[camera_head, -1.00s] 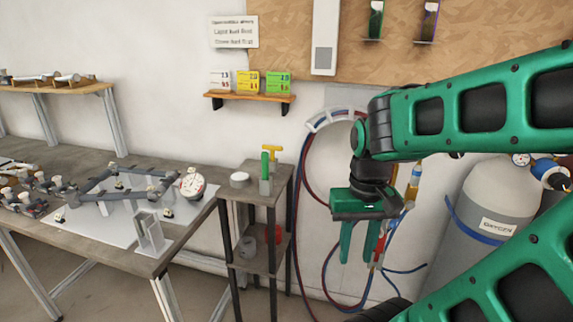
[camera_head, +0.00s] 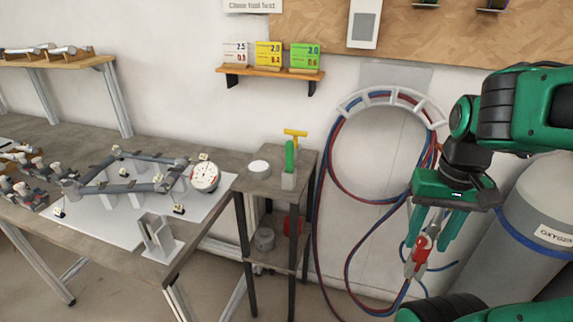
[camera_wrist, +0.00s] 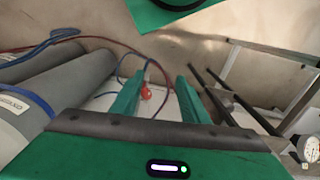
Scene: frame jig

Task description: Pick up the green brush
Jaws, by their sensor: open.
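The green brush (camera_head: 290,156) stands upright, its green handle up, in a small grey holder (camera_head: 289,181) on top of the narrow stand (camera_head: 262,186) in the head view. Its lower end is hidden in the holder. My gripper (camera_head: 431,238) is open and points down, well to the right of the stand. It also shows in the wrist view (camera_wrist: 158,84), with two green fingers apart and nothing held between them. A red-handled torch appears between the fingers but lies beyond them. I cannot make out the brush in the wrist view.
A yellow T-shaped handle (camera_head: 295,134) rises right behind the brush, and a white round tin (camera_head: 259,168) sits left of it. The workbench (camera_head: 50,137) with a frame jig is at left. Hoses (camera_head: 338,175) hang on the wall; a gas cylinder (camera_head: 532,205) stands at right.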

